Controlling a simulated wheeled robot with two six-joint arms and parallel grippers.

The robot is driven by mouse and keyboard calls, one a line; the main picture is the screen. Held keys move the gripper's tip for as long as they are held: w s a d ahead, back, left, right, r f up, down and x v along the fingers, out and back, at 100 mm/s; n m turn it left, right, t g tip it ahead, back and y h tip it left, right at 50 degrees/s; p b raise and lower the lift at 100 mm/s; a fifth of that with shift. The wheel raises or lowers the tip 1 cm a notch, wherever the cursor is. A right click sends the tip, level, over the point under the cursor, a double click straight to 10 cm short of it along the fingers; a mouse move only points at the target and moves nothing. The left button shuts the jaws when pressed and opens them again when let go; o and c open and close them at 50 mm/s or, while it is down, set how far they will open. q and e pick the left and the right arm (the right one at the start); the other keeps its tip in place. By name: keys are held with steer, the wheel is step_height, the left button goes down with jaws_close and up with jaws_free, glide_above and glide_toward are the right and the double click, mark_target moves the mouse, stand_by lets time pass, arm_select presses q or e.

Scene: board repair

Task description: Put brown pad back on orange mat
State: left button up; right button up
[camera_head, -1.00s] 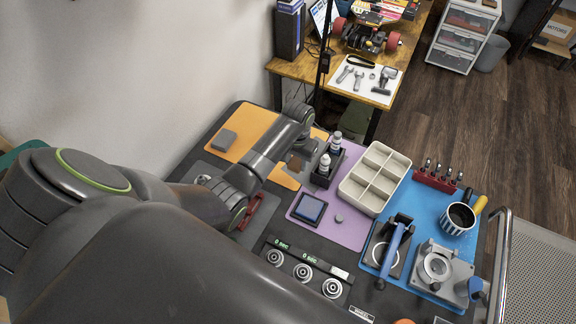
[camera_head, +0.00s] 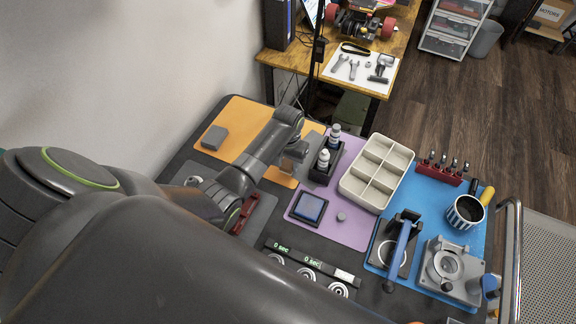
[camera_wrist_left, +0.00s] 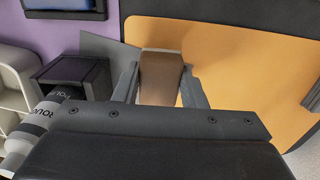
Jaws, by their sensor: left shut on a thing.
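The orange mat (camera_head: 235,120) lies on the far left of the dark work table. It also fills the right of the left wrist view (camera_wrist_left: 245,60). My left gripper (camera_head: 292,158) is over the right part of this mat, beside the bottle holder. In the left wrist view, my left gripper (camera_wrist_left: 160,85) is shut on the brown pad (camera_wrist_left: 160,75), held between both fingers, with the mat behind it. The gap between pad and mat cannot be told. In the head view the pad is mostly hidden by the gripper. My right gripper is not in view.
A grey block (camera_head: 214,138) sits on the orange mat's left part. A black holder (camera_head: 327,165) with white bottles stands close right of the gripper. A purple mat (camera_head: 345,225) bears a blue-topped square pad (camera_head: 309,207) and a cream divided tray (camera_head: 352,190).

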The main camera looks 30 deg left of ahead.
mark_target(288, 163)
arm_select(q)
step_height(288, 163, down, 2)
steer(key=shift+f, duration=0.2)
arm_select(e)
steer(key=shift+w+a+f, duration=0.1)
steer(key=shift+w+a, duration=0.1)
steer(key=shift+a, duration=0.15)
arm_select(q)
steer(key=shift+f, duration=0.15)
steer(key=o, duration=0.9)
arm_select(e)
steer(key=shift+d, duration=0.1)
arm_select(q)
steer(key=shift+r, duration=0.3)
step_height(288, 163, up, 12)
steer(key=shift+f, duration=0.1)
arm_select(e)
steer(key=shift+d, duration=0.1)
arm_select(q)
steer(key=shift+f, duration=0.1)
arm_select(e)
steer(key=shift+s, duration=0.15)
